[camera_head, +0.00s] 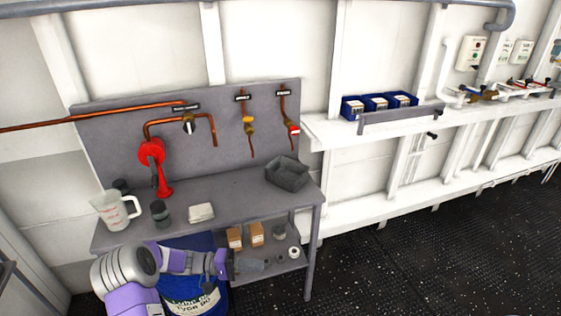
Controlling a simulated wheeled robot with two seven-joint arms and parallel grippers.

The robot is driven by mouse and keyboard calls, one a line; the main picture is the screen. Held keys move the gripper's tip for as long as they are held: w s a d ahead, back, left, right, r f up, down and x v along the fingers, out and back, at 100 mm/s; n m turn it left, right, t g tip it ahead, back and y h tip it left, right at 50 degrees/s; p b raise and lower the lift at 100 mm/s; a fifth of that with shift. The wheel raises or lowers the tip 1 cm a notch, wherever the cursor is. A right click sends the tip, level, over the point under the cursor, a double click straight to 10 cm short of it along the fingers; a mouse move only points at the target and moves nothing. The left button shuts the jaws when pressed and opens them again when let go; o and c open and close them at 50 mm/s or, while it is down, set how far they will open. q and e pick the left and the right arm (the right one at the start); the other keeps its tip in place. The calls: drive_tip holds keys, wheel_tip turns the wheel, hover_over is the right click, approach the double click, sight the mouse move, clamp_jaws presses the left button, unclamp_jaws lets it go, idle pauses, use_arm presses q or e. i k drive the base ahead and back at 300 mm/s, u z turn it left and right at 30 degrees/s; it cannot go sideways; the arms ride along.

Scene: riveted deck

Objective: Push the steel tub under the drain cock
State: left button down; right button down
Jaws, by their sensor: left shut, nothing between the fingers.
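The steel tub (287,175) is a dark grey open box near the right end of the grey bench top. On the back panel above the bench, a copper pipe with a yellow-handled cock (249,124) ends up and left of the tub. Another pipe with a red-handled cock (292,129) comes down roughly above the tub. Both carry small black labels that are too small to read, so I cannot tell which is the drain cock. My left gripper (258,265) is shut and empty, in front of the bench below top level, apart from the tub. My right gripper is out of view.
A measuring jug (115,211), a dark cup (160,213), a pale folded cloth (201,212) and a red hand pump (156,168) occupy the bench's left half. The top left of the tub is clear. Boxes (235,238) stand on the lower shelf; a blue drum (190,297) stands below.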

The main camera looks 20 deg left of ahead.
sight(288, 174)
drive_tip(key=u, duration=0.3)
drive_tip(key=i, duration=0.85)
drive_tip(key=u, duration=0.5)
drive_tip(key=i, duration=0.95)
drive_tip(key=z, duration=0.05)
